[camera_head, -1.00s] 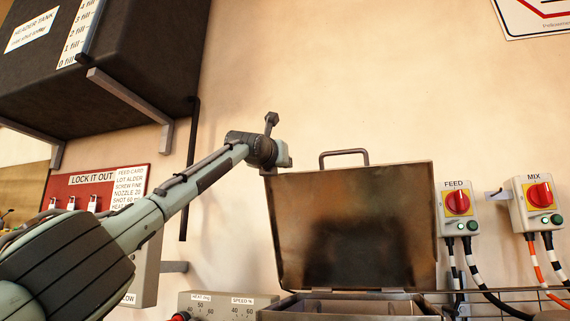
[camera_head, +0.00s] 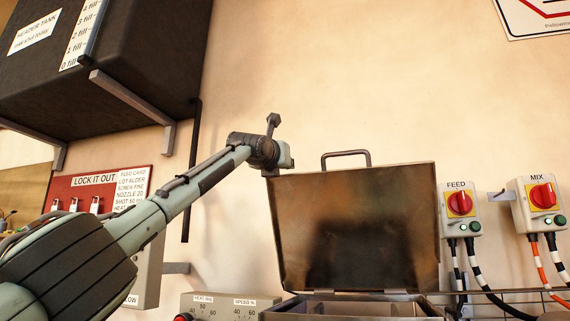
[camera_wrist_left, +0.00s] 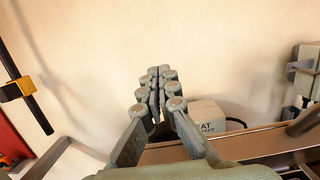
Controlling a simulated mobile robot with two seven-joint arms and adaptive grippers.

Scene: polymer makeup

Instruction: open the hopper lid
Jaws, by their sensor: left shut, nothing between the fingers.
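The hopper lid (camera_head: 355,225) stands raised at the back of the hopper (camera_head: 350,308), with its brown, stained inner face towards me and its handle (camera_head: 345,158) at the top edge. The hopper's mouth is uncovered. My left arm reaches in from the left, and its wrist end is by the lid's upper left corner. In the left wrist view my left gripper (camera_wrist_left: 160,75) is shut and empty, pointing at the wall. A brown metal edge, probably the lid, lies below the fingers and to their right. My right gripper is not in view.
FEED (camera_head: 459,208) and MIX (camera_head: 540,203) switch boxes with hanging cables are on the wall to the right. A dark header tank (camera_head: 140,70) on brackets is at upper left. A control box (camera_head: 222,306) stands left of the hopper. The wall above the lid is clear.

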